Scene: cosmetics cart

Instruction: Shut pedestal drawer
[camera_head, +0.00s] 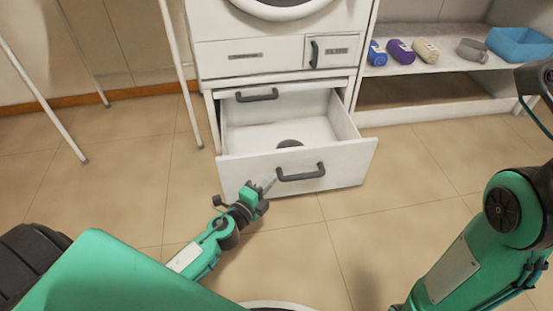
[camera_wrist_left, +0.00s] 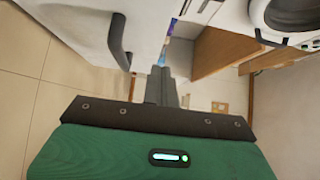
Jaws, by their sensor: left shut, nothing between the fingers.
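The white pedestal drawer (camera_head: 345,163) stands pulled out under the white front-loading machine in the head view. Its dark handle (camera_head: 300,173) is on the drawer front. A small dark round thing (camera_head: 290,143) lies inside the drawer. My left gripper (camera_head: 268,186) is shut and empty, close to the drawer front just left of the handle. I cannot tell if it touches the front. In the left wrist view the shut fingers (camera_wrist_left: 161,75) show next to a dark handle (camera_wrist_left: 119,42) on a white panel. My right gripper is not in view; only my right arm shows.
The machine (camera_head: 270,40) stands above the drawer. Thin white legs (camera_head: 180,75) stand at the left. The tiled floor before the drawer is clear.

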